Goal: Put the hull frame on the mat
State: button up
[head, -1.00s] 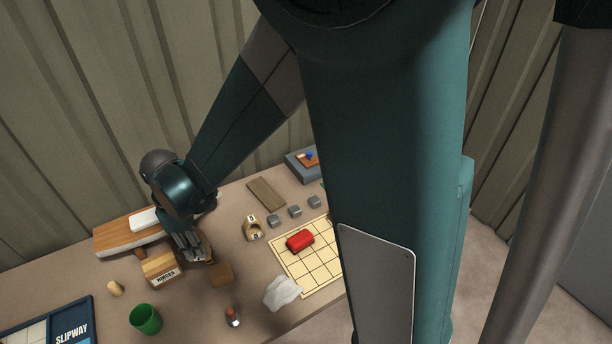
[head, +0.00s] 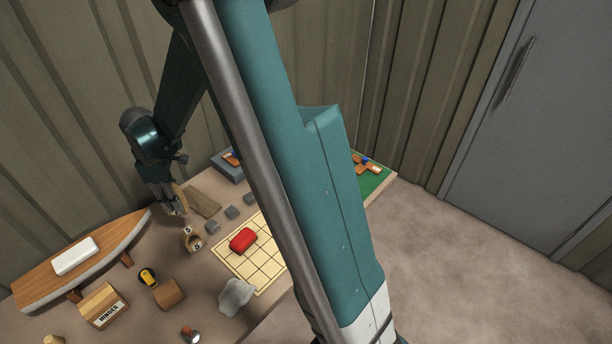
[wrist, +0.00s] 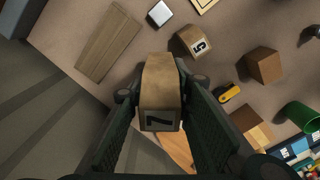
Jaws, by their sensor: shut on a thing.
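My gripper (wrist: 160,92) is shut on a tan wooden hull frame (wrist: 160,85) with a dark 7 on its end face. In the head view my gripper (head: 172,205) is at the back left of the table, close to a flat board, with the held frame (head: 181,198) partly hidden by the fingers. A green mat (head: 374,186) lies at the table's right end, with an orange and blue piece on it, partly hidden by my arm. A second numbered frame (head: 193,241) stands on the table; it also shows in the wrist view (wrist: 191,42).
A cream grid sheet (head: 262,278) bears a red block (head: 243,240). Several grey blocks (head: 231,212) and a board (head: 204,201) lie behind it.

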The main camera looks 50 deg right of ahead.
jog(key=w+d+m, duration=0.2)
jog(key=d, duration=1.5)
jog(key=w+d+m, duration=0.2)
jog(key=d+m, duration=0.1)
jog(key=d, duration=1.4)
jog(key=s+d+m, duration=0.1)
jog(key=s+d, duration=0.3)
jog(key=d, duration=0.7)
jog(key=s+d+m, duration=0.2)
jog(key=s+d, duration=0.2)
jog(key=d, duration=0.6)
jog(key=s+d+m, duration=0.1)
jog(key=s+d, duration=0.3)
jog(key=d, duration=0.7)
jog(key=shift+s+d+f, duration=0.25)
jog(key=shift+d+f, duration=0.1)
jog(key=shift+f, duration=0.1)
jog(key=shift+f, duration=0.1)
notch_tip(320, 180, down, 6)
jog(key=shift+f, duration=0.2)
jog(key=shift+f, duration=1.75)
jog(key=shift+f+b, duration=0.15)
jog(key=shift+b, duration=0.15)
